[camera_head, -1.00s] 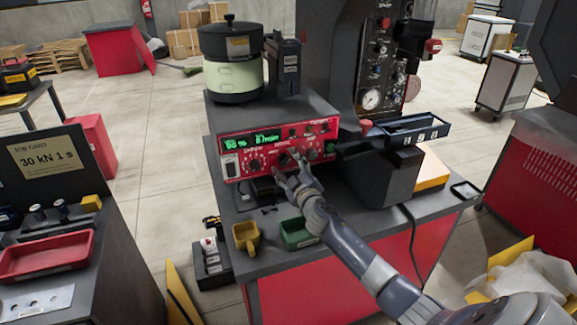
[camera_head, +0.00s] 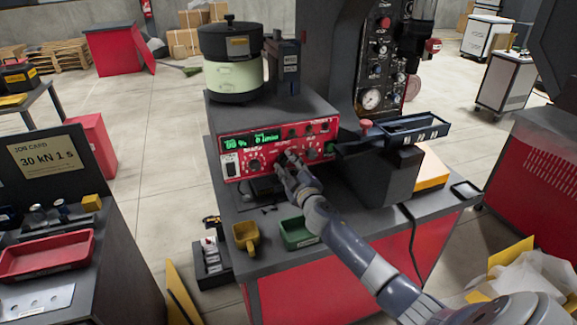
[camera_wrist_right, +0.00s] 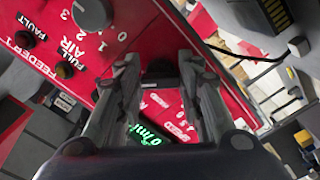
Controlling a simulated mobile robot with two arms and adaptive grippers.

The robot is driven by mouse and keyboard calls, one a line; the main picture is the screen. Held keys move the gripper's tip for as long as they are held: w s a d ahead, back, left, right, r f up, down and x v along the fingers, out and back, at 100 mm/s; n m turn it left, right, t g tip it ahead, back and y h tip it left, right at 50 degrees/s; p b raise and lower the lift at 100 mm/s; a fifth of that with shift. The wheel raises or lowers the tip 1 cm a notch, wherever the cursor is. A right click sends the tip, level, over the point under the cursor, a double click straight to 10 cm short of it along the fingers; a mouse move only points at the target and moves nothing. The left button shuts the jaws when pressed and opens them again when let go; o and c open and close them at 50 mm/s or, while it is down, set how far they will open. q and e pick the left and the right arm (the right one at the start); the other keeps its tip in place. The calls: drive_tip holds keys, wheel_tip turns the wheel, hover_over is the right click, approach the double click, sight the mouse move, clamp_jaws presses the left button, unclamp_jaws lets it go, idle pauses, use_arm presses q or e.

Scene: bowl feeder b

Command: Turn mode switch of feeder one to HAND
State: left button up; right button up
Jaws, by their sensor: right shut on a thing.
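The feeder control unit has a red panel (camera_head: 232,168) with a lit green display (camera_head: 262,138), several knobs and a bowl on top. The wrist view shows the "FEEDER 1" label (camera_wrist_right: 38,62) on this panel. My right gripper (camera_head: 288,160) is at the middle of the panel front. In the wrist view its two fingers (camera_wrist_right: 160,72) are closed in around a small dark knob (camera_wrist_right: 160,67), which I take to be the mode switch. The fingers hide its pointer and most of its labels, so its setting cannot be read. My left gripper is not in view.
A dark box (camera_head: 378,175) stands close to the right of the panel. A yellow bin (camera_head: 246,236) and a green bin (camera_head: 298,232) sit on the bench in front. A black round knob (camera_head: 254,164) is left of the gripper.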

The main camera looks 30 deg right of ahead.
drive_tip(key=n, duration=0.8)
drive_tip(key=shift+r+n, duration=0.15)
drive_tip(key=shift+n, duration=0.15)
drive_tip(key=n+p, duration=0.1)
drive_tip(key=n, duration=0.4)
drive_tip(key=shift+r, duration=0.15)
drive_tip(key=shift+n+p, duration=0.45)
drive_tip(key=shift+n, duration=1.15)
drive_tip(key=o, duration=1.1)
drive_tip(key=v, duration=1.2)
